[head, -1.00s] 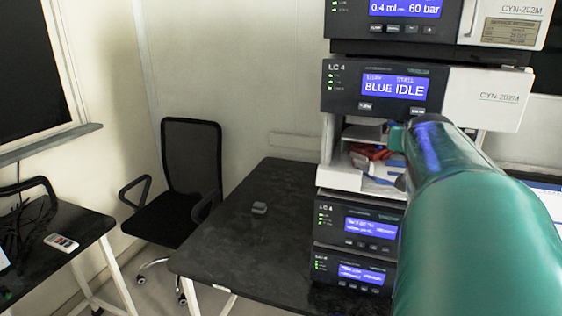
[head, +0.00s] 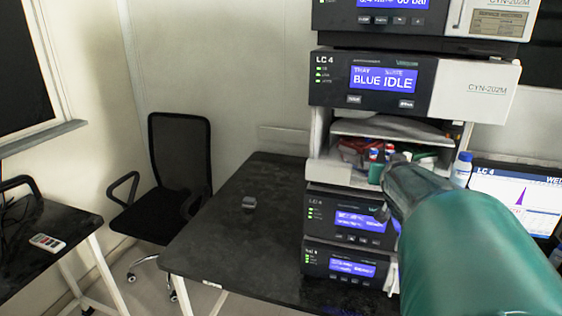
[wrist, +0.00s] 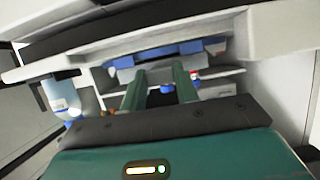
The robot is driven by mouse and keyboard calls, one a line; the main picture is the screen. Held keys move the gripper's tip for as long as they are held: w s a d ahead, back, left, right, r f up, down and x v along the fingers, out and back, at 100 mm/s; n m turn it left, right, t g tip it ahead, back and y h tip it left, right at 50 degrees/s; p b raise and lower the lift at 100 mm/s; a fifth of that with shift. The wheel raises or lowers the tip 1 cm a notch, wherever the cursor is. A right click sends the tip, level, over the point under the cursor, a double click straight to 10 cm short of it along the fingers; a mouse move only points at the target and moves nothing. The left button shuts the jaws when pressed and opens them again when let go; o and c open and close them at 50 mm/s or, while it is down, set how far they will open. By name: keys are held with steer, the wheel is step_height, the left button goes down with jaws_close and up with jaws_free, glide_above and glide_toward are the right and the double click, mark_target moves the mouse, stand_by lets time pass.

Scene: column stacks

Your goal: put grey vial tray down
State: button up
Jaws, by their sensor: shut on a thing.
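My gripper (wrist: 160,90) shows two green fingers in the wrist view, shut on a small dark thing between them, which I take for the grey vial tray (wrist: 158,100). Most of it is hidden, and a blue cap shows at its place. In the head view my gripper (head: 385,168) is at the mouth of the open bay in the instrument stack (head: 372,85). The held tray cannot be made out there. I cannot tell whether it touches the bay floor.
The bay holds red (head: 355,145) and green items. The bay's upper panel and side walls are close around my gripper. A small grey object (head: 249,203) lies on the mostly clear black table (head: 225,235).

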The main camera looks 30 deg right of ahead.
steer(key=shift+f, duration=0.15)
steer(key=shift+f, duration=0.1)
steer(key=o, duration=1)
